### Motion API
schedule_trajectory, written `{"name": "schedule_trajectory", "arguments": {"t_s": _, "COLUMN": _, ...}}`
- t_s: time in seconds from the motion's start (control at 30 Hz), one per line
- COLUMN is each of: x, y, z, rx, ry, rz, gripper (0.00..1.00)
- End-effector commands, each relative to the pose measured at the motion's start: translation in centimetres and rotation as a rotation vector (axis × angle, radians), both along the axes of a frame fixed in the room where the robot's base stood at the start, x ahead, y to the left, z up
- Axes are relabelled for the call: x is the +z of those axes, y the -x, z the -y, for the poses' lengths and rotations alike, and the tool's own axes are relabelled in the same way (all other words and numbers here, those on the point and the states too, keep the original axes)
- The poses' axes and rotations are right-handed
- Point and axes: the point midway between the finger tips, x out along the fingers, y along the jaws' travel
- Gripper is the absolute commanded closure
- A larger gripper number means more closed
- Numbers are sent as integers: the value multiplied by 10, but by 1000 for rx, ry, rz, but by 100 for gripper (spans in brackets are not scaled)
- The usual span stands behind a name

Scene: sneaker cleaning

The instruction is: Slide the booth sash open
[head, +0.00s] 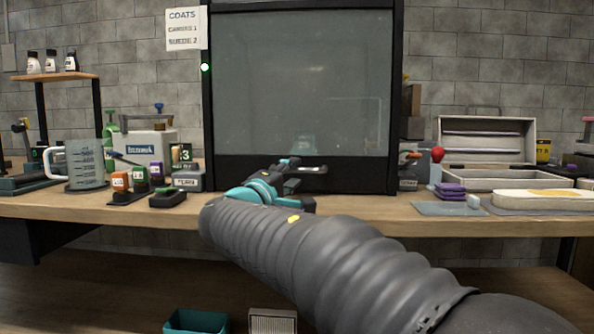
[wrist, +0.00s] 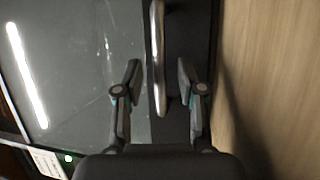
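The booth sash (head: 300,75) is a large dark glass pane in a black frame, with its bottom rail (head: 235,172) down at bench level. A short pale metal handle (head: 309,168) sits on that rail. In the wrist view, the handle (wrist: 157,50) is a bright bar beside the dark rail. My gripper (head: 296,162) is in front of the rail at the handle. In the wrist view, my gripper (wrist: 158,68) is open, with one finger on each side of the bar and gaps visible. Depth between fingertips and bar is hard to tell.
Left of the booth are a measuring jug (head: 80,163), small colored bottles (head: 140,178) and a black block (head: 168,199). To the right are purple pads (head: 450,191), an open case (head: 485,180) and a white tray (head: 540,199).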

Motion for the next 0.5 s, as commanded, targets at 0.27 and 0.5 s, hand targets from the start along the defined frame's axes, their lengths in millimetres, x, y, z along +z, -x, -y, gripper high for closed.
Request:
{"name": "schedule_trajectory", "arguments": {"t_s": 0.27, "x": 4, "y": -20, "z": 10, "rx": -2, "ry": 1, "rz": 0, "gripper": 61}}
{"name": "schedule_trajectory", "arguments": {"t_s": 0.5, "x": 4, "y": -21, "z": 11, "rx": -2, "ry": 0, "rz": 0, "gripper": 61}}
